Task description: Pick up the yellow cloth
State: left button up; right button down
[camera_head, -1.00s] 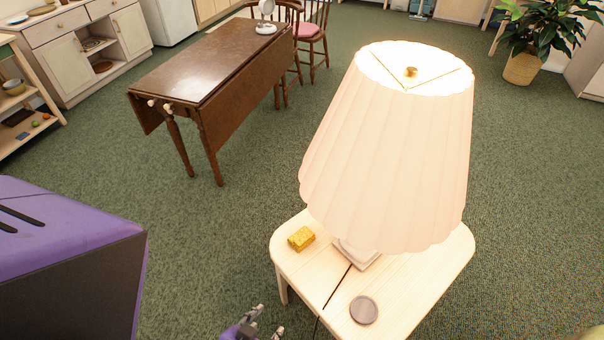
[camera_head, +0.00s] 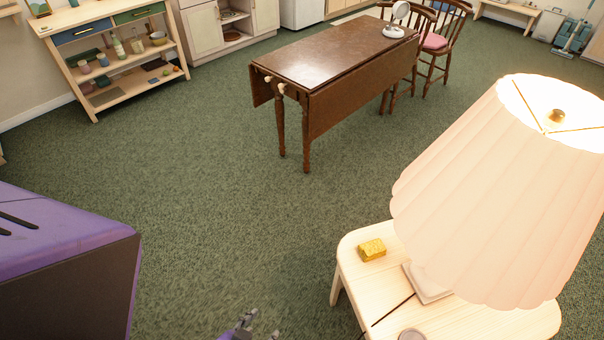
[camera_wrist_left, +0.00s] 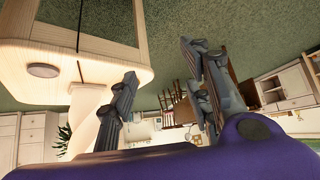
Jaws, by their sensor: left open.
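The yellow cloth (camera_head: 371,250) is a small folded block on the left part of a pale wooden side table (camera_head: 350,272), beside the lamp base. My left gripper (camera_head: 258,330) shows at the bottom edge of the head view, left of the table and apart from the cloth. In the left wrist view my left gripper (camera_wrist_left: 165,88) has its fingers spread with nothing between them. The cloth does not show in the left wrist view. My right gripper is not in view.
A large lit lamp (camera_head: 505,190) stands on the side table, close to the cloth. A round grey disc (camera_head: 411,335) lies near the table's front; it also shows in the wrist view (camera_wrist_left: 43,70). A brown drop-leaf table (camera_head: 335,65) stands behind. Green carpet is clear at left.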

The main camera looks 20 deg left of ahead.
aim_at(371, 250)
jog(key=j+z, duration=0.3)
jog(key=z, duration=0.15)
jog(key=j+z, duration=0.25)
jog(key=z, duration=0.2)
jog(key=j+z, duration=0.1)
jog(key=j, duration=0.25)
jog(key=k+j+z, duration=0.15)
jog(key=j, duration=0.2)
jog(key=j+z, duration=0.1)
jog(key=j, duration=0.3)
jog(key=k+j, duration=0.1)
jog(key=j, duration=0.25)
jog(key=k+j, duration=0.1)
jog(key=j, duration=0.25)
jog(key=k+j, duration=0.1)
jog(key=j, duration=0.25)
jog(key=k+j+z, duration=0.1)
jog(key=j, duration=0.25)
jog(key=k+j, duration=0.15)
jog(key=j, duration=0.15)
